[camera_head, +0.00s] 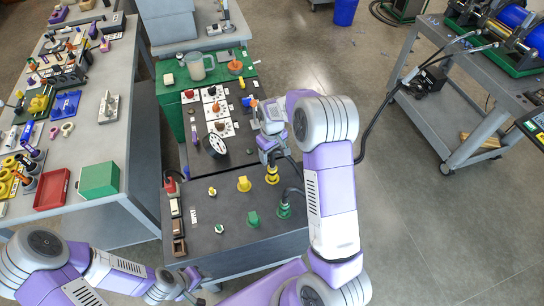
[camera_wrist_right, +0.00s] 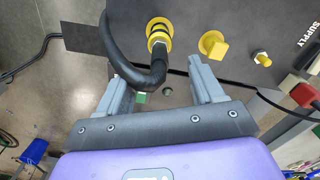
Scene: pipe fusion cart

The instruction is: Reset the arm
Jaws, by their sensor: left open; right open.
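My right gripper (camera_head: 269,158) is above the dark panel (camera_head: 228,205), near a yellow ringed connector (camera_head: 272,177) with a black hose. In the right wrist view the gripper (camera_wrist_right: 158,68) has its jaws apart. The black hose (camera_wrist_right: 124,48) and the connector's yellow ring (camera_wrist_right: 160,30) show between and beyond the fingers. Whether the fingers touch the hose I cannot tell. My left gripper (camera_head: 190,286) is low at the bottom of the head view, open, near the panel's front edge, with nothing seen in it.
A yellow cap (camera_head: 244,184), a green cap (camera_head: 253,218) and a green hose connector (camera_head: 284,210) stand on the panel. A crowded bench (camera_head: 125,155) stands left. Open floor and a grey cart (camera_head: 425,125) are right.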

